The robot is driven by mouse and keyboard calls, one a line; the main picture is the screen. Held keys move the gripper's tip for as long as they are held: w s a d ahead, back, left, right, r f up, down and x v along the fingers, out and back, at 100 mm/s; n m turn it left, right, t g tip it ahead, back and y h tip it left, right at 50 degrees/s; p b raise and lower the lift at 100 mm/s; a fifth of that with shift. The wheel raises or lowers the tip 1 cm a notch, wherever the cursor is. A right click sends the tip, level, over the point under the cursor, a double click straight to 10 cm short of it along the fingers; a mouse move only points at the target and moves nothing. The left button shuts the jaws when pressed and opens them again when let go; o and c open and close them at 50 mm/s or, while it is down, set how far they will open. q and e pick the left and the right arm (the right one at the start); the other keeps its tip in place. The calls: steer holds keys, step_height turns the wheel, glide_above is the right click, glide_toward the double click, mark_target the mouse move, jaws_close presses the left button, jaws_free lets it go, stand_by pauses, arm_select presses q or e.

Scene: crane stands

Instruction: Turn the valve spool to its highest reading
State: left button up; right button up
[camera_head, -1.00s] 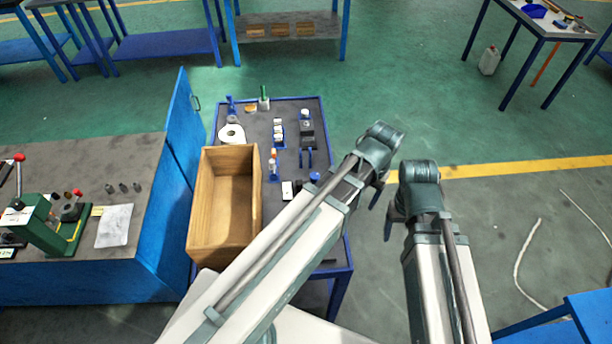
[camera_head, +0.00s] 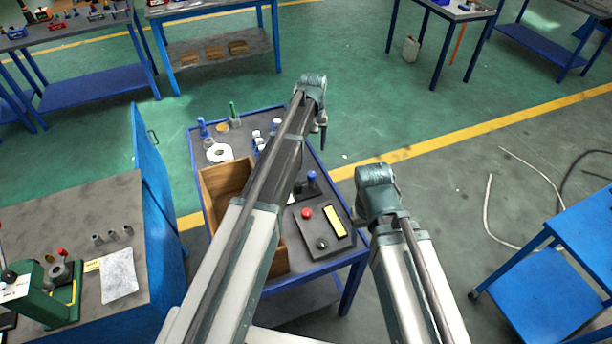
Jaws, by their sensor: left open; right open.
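No part is clearly marked as the valve spool. A dark control plate (camera_head: 311,240) lies at the near right of the blue cart, with a red knob (camera_head: 306,213), a black knob (camera_head: 321,243) and a yellow strip (camera_head: 335,222). A green device (camera_head: 40,292) with a lever stands on the left bench. My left gripper (camera_head: 322,134) points down beyond the cart's far right edge, open and apart from things. My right gripper (camera_head: 360,216) is open beside the cart's right edge, partly hidden by its arm. My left arm hides the cart's middle.
A wooden box (camera_head: 226,180) stands on the blue cart (camera_head: 326,178), partly behind my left arm. A tape roll (camera_head: 219,152) and small bottles stand at its far end. A blue-panelled bench (camera_head: 160,190) is at left.

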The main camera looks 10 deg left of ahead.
mark_target(312, 174)
arm_select(q)
steer(key=shift+d+f, duration=0.1)
step_height(312, 174, down, 14)
steer(key=b, duration=1.4)
steer(key=shift+r, duration=0.2)
steer(key=shift+c, duration=0.4)
jaws_close()
